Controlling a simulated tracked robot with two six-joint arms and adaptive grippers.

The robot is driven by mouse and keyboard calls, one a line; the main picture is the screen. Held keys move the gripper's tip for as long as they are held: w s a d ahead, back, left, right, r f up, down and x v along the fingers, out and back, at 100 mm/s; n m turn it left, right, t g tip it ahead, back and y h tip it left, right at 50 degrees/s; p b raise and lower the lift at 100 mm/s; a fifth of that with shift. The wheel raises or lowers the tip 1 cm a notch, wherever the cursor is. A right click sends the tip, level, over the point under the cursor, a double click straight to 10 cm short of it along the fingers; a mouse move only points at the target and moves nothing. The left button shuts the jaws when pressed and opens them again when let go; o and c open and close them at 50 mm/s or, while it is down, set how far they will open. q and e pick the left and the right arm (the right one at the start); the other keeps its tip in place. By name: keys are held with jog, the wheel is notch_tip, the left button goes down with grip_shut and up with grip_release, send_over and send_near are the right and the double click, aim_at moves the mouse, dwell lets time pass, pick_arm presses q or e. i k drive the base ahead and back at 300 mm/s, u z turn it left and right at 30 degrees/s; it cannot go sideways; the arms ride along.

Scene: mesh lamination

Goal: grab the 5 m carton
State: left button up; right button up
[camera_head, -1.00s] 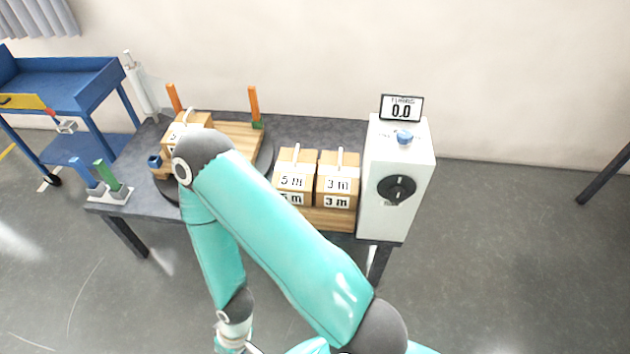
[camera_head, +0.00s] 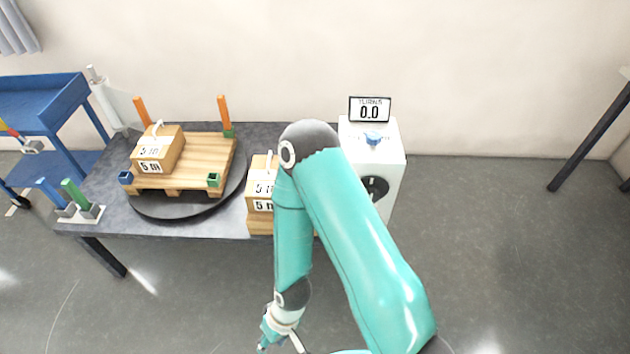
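One carton marked 5 m (camera_head: 168,152), with a light handle on top, sits on the left part of a wooden pallet (camera_head: 208,155) on a dark turntable (camera_head: 187,208). Another carton marked 5 m (camera_head: 257,189) stands on a wooden base on the table, left of the white machine, its right side hidden by my arm. The 3 m carton is hidden behind my arm. My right arm rises from the lower right, bends at the elbow and hangs down in front of the table. My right gripper (camera_head: 272,340) is low at the bottom edge, partly cut off, apart from both visible cartons. My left gripper is out of view.
Orange posts stand at the pallet's back corners. Coloured posts (camera_head: 75,195) stand at the table's left end. A blue cart (camera_head: 45,105) is at left. Floor at right is clear.

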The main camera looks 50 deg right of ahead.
aim_at(262, 172)
jog(key=z, duration=0.6)
jog(key=i, duration=1)
